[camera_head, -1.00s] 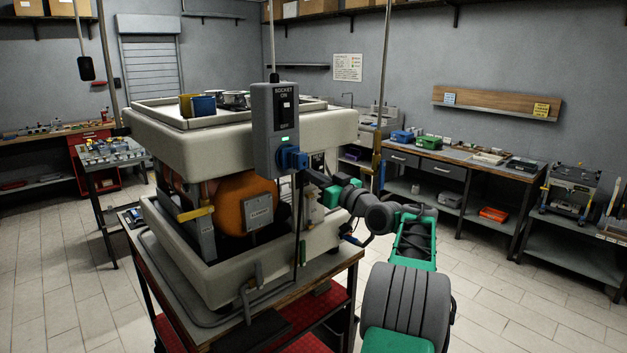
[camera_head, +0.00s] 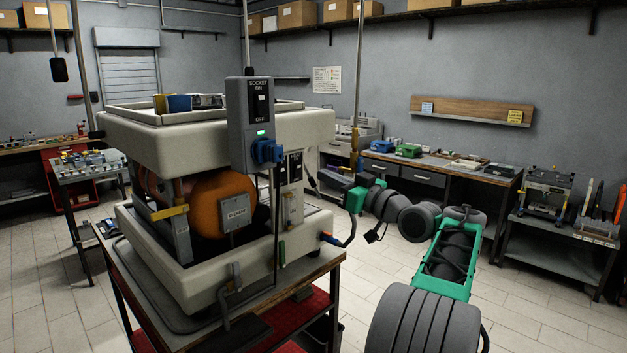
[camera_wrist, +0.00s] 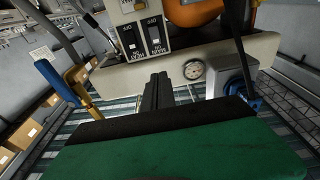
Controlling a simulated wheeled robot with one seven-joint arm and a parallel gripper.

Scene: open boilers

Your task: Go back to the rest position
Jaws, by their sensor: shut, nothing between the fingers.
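My gripper (camera_wrist: 160,80) is shut and empty in the wrist view, its dark fingers together. The fingers point toward the boiler machine's pale panel and show no grip on any part. In the head view my arm reaches out at the right of the boiler machine (camera_head: 110,135), with its wrist beside the machine; the fingers are hard to make out there. The machine has an orange boiler (camera_head: 225,205) inside its open front. A grey socket box (camera_head: 250,120) with a lit green light and a blue plug (camera_head: 266,151) stands at its front.
The wrist view shows a round gauge (camera_wrist: 194,70), black switches (camera_wrist: 153,37) and a blue-handled yellow valve (camera_wrist: 78,74) near the fingers. The machine stands on a cart (camera_head: 330,262). A workbench (camera_head: 440,175) lines the right wall. Tiled floor lies open between.

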